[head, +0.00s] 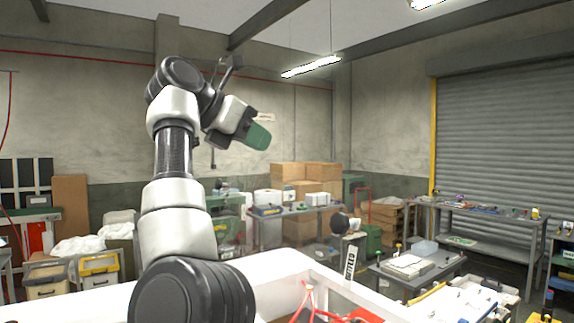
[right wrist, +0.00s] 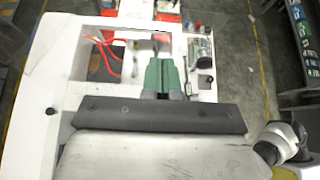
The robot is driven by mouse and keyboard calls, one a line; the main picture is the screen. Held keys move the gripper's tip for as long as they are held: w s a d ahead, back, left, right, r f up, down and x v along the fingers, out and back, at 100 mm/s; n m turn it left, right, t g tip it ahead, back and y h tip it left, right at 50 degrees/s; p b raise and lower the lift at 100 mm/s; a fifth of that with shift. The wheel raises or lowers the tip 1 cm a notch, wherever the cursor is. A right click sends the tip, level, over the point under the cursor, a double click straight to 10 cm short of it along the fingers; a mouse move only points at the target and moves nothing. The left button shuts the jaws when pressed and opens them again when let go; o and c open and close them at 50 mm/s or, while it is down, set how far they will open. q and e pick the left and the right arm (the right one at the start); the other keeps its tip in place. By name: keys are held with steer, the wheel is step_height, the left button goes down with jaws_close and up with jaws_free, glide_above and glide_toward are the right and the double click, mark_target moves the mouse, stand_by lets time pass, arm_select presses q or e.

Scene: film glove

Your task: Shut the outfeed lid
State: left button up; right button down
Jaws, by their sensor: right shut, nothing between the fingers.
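A white cabinet top (head: 270,268) lies at the bottom of the head view, with a rectangular opening that holds red tubing (head: 308,296). The right wrist view shows the same white top (right wrist: 50,50) and red tubing (right wrist: 108,52) from above. I cannot clearly pick out the outfeed lid or tell how it stands. My right gripper (head: 258,136) is raised high above the cabinet, with green fingers shut and empty. My left gripper is not in view.
A white post lettered "FILLED" (head: 350,262) stands behind the cabinet. A grey table (head: 415,275) with trays is on the right, a long bench (head: 480,247) behind it. Cardboard boxes (head: 305,185) are stacked at the back. Air around my raised gripper is clear.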

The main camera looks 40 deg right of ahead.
glide_toward(322, 170)
steer(key=p+x, duration=0.3)
steer(key=x, duration=0.3)
steer(key=shift+w+d+f, duration=0.1)
steer(key=shift+w+f, duration=0.05)
steer(key=shift+s+d+f+p, duration=0.15)
steer(key=shift+s+d+p, duration=0.2)
steer(key=shift+d, duration=0.2)
steer(key=shift+w, duration=0.2)
steer(key=shift+f, duration=0.1)
